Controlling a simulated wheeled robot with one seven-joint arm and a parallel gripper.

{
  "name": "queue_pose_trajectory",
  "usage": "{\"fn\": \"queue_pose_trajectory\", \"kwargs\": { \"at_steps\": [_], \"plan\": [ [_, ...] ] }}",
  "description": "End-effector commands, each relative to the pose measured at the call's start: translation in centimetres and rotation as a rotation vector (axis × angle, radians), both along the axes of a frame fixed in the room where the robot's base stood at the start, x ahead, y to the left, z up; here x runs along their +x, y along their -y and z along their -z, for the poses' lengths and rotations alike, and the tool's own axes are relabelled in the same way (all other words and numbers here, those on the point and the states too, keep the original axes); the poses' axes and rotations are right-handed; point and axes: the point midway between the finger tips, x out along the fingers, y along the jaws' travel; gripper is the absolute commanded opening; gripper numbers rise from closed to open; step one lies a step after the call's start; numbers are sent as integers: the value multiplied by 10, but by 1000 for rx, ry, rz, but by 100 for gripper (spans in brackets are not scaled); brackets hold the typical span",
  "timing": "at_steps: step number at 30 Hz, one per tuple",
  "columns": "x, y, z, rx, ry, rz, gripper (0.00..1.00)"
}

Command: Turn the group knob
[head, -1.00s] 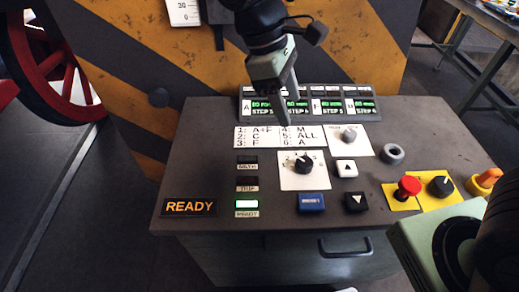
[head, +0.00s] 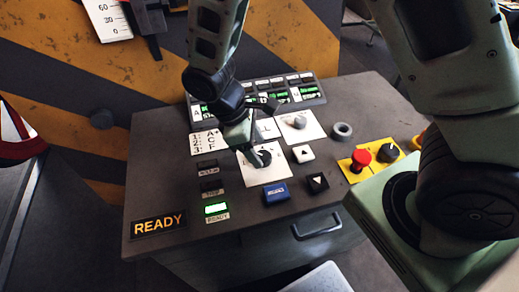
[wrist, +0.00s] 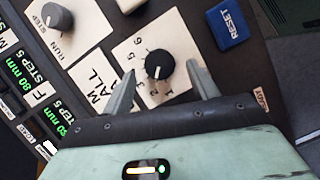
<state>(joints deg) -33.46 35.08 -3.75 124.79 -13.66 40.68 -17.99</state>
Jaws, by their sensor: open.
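The group knob (wrist: 160,65) is a round black knob with a white pointer line on a white plate numbered 1 to 6. In the wrist view its pointer faces the bottom, between the lower numbers near 1 and 2. In the head view the knob (head: 262,158) sits mid-panel, partly behind my gripper. My gripper (wrist: 160,85) is open, with one finger on each side of the knob in the wrist view. In the head view my gripper (head: 250,156) is low over the knob plate. I cannot tell whether the fingers touch the knob.
A RUN/STEP knob (head: 299,122) is behind the knob plate. The blue RESET button (head: 276,193) and arrow buttons (head: 303,153) are close by. A red mushroom button (head: 361,159) stands to the right. A lit READY sign (head: 158,224) is at front left.

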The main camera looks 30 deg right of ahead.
Motion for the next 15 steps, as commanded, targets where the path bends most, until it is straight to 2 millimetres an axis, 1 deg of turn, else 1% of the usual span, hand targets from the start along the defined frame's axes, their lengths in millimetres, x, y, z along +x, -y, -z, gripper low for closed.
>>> {"fn": "queue_pose_trajectory", "kwargs": {
  "at_steps": [3,6,15],
  "plan": [
    [-3,5,13,-3,-3,-1,59],
    [-4,7,20,-2,-1,0,59],
    [-5,8,23,0,1,0,59]
  ]
}}
